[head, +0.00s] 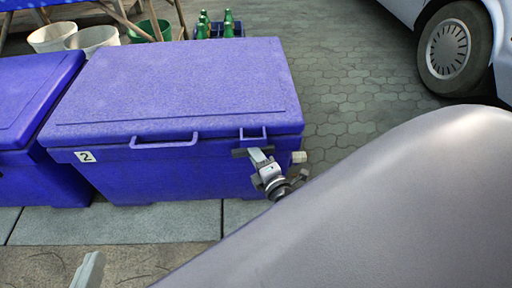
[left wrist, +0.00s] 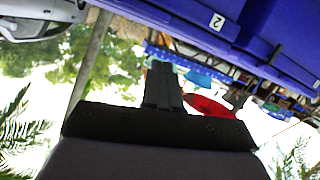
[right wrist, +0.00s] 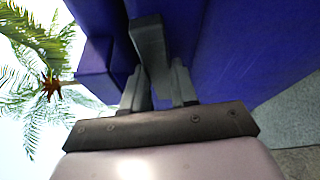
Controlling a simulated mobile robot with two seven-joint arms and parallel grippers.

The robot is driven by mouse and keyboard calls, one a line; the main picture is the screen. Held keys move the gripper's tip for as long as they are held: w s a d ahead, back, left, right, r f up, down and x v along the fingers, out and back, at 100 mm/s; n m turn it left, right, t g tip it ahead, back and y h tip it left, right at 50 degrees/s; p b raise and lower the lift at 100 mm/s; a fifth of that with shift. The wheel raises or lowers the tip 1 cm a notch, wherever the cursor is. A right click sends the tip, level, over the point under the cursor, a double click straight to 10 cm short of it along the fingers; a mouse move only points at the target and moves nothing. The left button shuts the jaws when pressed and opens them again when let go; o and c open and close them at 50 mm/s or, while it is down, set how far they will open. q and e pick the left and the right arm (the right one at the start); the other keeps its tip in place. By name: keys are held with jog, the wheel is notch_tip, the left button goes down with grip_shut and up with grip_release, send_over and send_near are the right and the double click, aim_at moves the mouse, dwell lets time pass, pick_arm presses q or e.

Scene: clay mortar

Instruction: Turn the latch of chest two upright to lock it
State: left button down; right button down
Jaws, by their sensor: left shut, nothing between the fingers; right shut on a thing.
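Chest two (head: 170,90) is a blue chest with a closed lid and a "2" label (head: 85,156) on its front. Its latch (head: 239,153) is a dark grey bar at the front right, just below the lid, and lies roughly level. My right gripper (head: 258,158) is shut on the latch; in the right wrist view the grey latch (right wrist: 149,45) shows between the fingers (right wrist: 158,88), against the blue wall. Part of the latch is hidden by the fingers. My left gripper (head: 90,268) is shut and empty at the lower left, apart from the chest; its fingers (left wrist: 163,82) are together.
Another blue chest (head: 35,90) stands close on the left. Buckets (head: 92,38) and a crate of green bottles (head: 228,25) stand behind. A car (head: 458,45) is at the upper right. Paving right of the chest is clear.

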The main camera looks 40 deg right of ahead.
pick_arm(q)
jog(key=a+y+p, duration=0.1)
jog(key=p, duration=0.3)
jog(key=s+a+g+y+p, duration=0.1)
jog(key=a+p, duration=0.1)
jog(key=p, duration=0.2)
jog(key=s+a+g+y+p, duration=0.1)
jog(key=a+p, duration=0.1)
jog(key=p, duration=0.3)
jog(key=shift+a+r+y, duration=0.25)
jog(key=shift+y, duration=0.05)
pick_arm(e)
jog(key=n+g+h, duration=0.1)
jog(key=n+g, duration=0.1)
jog(key=n, duration=0.2)
jog(key=n+g+h, duration=0.1)
jog(key=n, duration=0.3)
jog(key=n+g+h, duration=0.2)
jog(key=n, duration=0.2)
jog(key=shift+w+a+r+g, duration=0.25)
jog(key=shift+r+g, duration=0.05)
jog(key=shift+r, duration=0.05)
pick_arm(q)
jog(key=shift+a, duration=0.2)
pick_arm(e)
jog(key=c, duration=0.9)
grip_release()
pick_arm(q)
jog(key=shift+d, duration=0.1)
